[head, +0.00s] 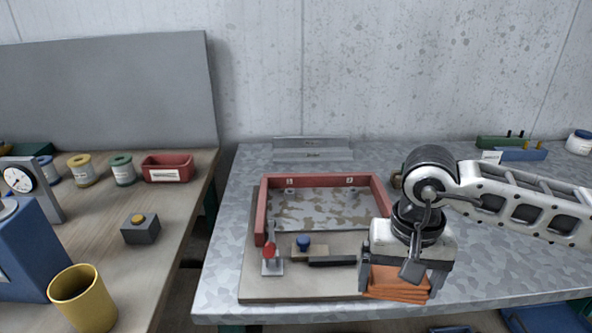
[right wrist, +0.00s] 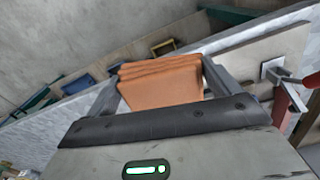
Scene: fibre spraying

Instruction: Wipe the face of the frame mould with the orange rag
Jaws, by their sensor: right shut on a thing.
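The orange rag (head: 398,284) is a folded stack between the fingers of my right gripper (head: 405,285), which is shut on it. The rag (right wrist: 160,82) also shows in the right wrist view, between the two fingers (right wrist: 160,90). The frame mould (head: 264,205) has a red frame around a grey face (head: 325,207) with brown stains. It stands on a pale board left of my right gripper, which is over the board's front right corner. The gripper hides that corner and part of the mould's right side. My left gripper is not in view.
A red-knobbed clamp (head: 270,254), a blue knob (head: 303,243) and a black bar (head: 332,261) are on the board in front of the mould. A wooden bench at left holds a yellow cup (head: 83,300) and a red bin (head: 168,168). The metal table (head: 235,190) is clear left of the board.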

